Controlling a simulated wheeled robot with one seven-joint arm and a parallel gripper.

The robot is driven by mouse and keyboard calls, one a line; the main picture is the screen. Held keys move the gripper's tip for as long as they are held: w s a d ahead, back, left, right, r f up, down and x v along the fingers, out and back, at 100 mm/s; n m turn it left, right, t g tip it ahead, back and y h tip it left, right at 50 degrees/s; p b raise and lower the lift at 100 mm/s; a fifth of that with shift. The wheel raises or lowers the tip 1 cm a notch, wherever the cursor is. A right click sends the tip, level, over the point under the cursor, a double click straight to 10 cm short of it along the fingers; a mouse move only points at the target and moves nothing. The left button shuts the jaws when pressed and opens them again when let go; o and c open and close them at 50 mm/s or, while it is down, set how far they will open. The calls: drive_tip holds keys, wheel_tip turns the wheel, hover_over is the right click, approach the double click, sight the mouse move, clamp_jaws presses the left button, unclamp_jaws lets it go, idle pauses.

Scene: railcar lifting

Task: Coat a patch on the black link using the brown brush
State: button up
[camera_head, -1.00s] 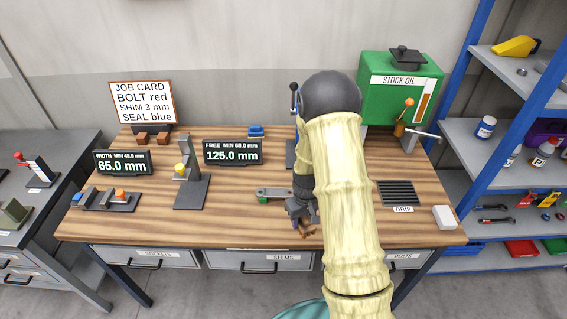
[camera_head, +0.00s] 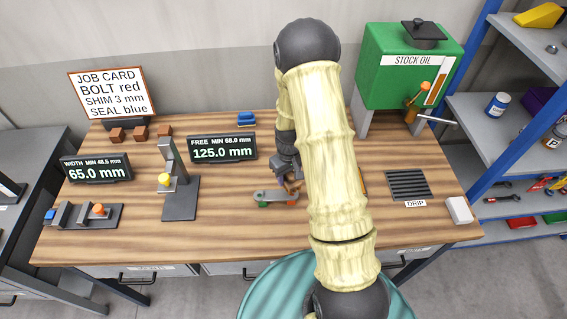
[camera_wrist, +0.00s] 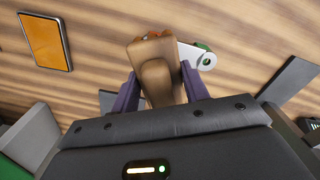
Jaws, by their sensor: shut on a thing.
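My gripper (camera_head: 289,180) is shut on the brown brush (camera_wrist: 158,80); the dark purple fingers hold its tan body from both sides in the wrist view. The brush's far end shows some orange-brown, and its tip is hidden. A flat grey link (camera_head: 274,196) with rounded ends lies on the bench on small green and orange supports; it looks grey rather than black. The brush is over or beside the link's right end; I cannot tell whether they touch. In the wrist view the link (camera_wrist: 210,59) shows just beyond the right finger, partly hidden.
A tall grey stand with a yellow knob (camera_head: 180,209) is left of the link. A display reading 125.0 mm (camera_head: 222,149) stands behind. The green stock oil tank (camera_head: 402,80) and drip grate (camera_head: 408,184) are at right. The bench front is clear.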

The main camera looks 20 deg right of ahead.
drive_tip(key=shift+w, duration=0.35)
drive_tip(key=shift+s, duration=0.15)
